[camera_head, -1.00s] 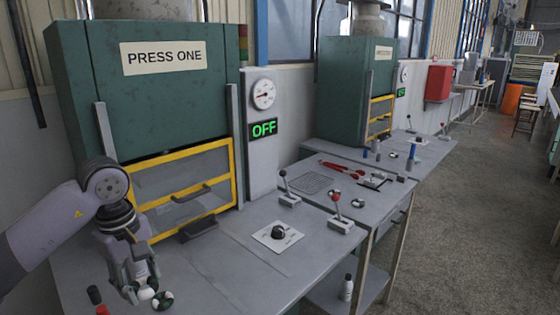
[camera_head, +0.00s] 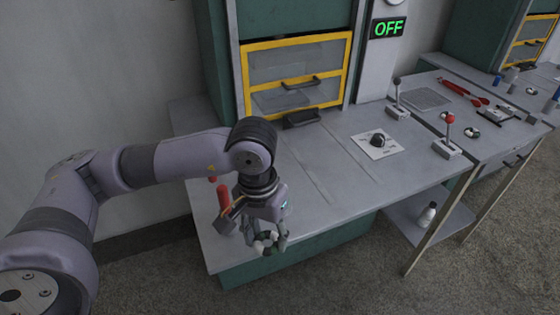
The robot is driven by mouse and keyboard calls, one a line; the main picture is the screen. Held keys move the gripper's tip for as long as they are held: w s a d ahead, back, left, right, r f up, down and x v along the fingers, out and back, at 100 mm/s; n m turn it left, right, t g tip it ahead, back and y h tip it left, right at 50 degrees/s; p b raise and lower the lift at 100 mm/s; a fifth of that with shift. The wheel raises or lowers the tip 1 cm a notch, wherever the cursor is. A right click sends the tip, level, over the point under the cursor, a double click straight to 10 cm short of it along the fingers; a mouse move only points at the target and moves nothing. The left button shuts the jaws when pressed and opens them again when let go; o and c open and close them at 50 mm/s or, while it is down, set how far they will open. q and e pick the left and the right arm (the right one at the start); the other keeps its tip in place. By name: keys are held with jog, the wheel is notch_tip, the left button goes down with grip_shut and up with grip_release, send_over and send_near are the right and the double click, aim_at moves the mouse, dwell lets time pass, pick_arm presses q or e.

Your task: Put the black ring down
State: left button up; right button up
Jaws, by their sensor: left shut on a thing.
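My left gripper (camera_head: 266,243) points down over the front left part of the grey bench (camera_head: 318,200). Its fingers are shut on a small dark thing, which I take to be the black ring. The ring is mostly hidden between the fingertips and too small to make out clearly. I cannot tell whether it touches the bench top. My right gripper is out of view.
A red-handled item (camera_head: 224,196) stands just left of the gripper. A press with a yellow-framed guard (camera_head: 297,75) stands behind. A black knob on a white plate (camera_head: 377,141) and a red-knobbed lever (camera_head: 448,134) are to the right. The bench middle is clear.

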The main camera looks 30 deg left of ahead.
pick_arm(q)
jog(key=w+a+r+n+p, duration=0.2)
jog(key=w+a+r+n, duration=1)
jog(key=w+a+n, duration=0.35)
jog(key=shift+t+y, duration=0.3)
jog(key=shift+t, duration=0.1)
jog(key=f+p, duration=0.1)
jog(key=f, duration=0.4)
jog(key=f+p, duration=0.1)
jog(key=f, duration=0.4)
jog(key=f+p, duration=0.1)
jog(key=f, duration=0.3)
jog(key=shift+w+a+f, duration=0.15)
jog(key=shift+w+f, duration=0.15)
jog(key=shift+f, duration=0.1)
notch_tip(320, 180, down, 5)
jog(key=shift+f+p, duration=0.1)
jog(key=shift+p, duration=0.4)
jog(key=shift+f, duration=0.1)
jog(key=shift+f+b, duration=0.15)
jog(key=shift+b, duration=0.15)
jog(key=o, duration=0.8)
jog(key=shift+o, duration=0.2)
